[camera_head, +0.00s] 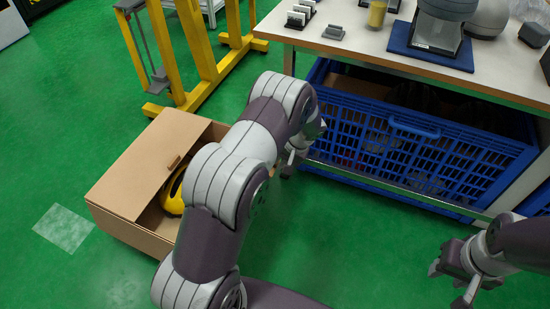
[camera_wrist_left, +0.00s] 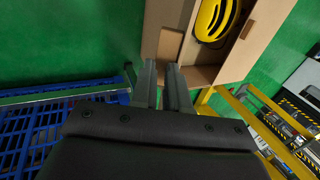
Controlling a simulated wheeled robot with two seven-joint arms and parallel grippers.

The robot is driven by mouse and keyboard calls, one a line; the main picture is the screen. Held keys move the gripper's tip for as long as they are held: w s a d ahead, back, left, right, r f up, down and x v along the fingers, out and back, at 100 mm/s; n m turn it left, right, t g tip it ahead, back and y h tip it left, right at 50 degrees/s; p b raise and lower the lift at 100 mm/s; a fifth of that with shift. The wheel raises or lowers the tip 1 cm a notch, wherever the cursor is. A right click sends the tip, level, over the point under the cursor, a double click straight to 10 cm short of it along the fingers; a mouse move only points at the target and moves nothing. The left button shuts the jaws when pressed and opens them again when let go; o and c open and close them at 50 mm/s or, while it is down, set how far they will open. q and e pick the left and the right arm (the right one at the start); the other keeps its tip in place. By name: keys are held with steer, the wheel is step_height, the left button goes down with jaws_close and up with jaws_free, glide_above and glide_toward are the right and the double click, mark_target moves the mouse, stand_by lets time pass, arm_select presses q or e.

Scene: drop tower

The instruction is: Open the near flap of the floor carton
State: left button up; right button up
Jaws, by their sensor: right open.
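The open brown floor carton (camera_head: 135,190) stands on the green floor at the left. My left arm hides the carton's right side. My left gripper (camera_head: 293,158) is right of the carton. In the left wrist view its fingers (camera_wrist_left: 162,65) are close together, pointing at a brown cardboard piece (camera_wrist_left: 170,42); contact is unclear. My right gripper (camera_head: 462,285) is open and empty at the lower right.
A blue crate (camera_head: 400,150) sits under the white table (camera_head: 370,45), right of my left gripper. A yellow frame (camera_head: 195,60) stands behind the carton.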

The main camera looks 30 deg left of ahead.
arm_select(q)
steer(key=w+d+f+b, duration=0.1)
steer(key=d+f+b, duration=0.2)
steer(key=d, duration=0.6)
step_height(320, 180, down, 2)
steer(key=shift+w+d+f, duration=0.1)
steer(key=shift+w+d, duration=0.1)
steer(key=shift+w, duration=0.15)
arm_select(e)
steer(key=f, duration=0.2)
steer(key=w+f, duration=0.1)
steer(key=f, duration=0.1)
steer(key=shift+a, duration=0.4)
arm_select(q)
steer(key=p+v, duration=0.4)
steer(key=v, duration=0.8)
steer(key=shift+r, duration=0.3)
arm_select(e)
step_height(320, 180, up, 5)
steer(key=shift+f, duration=0.2)
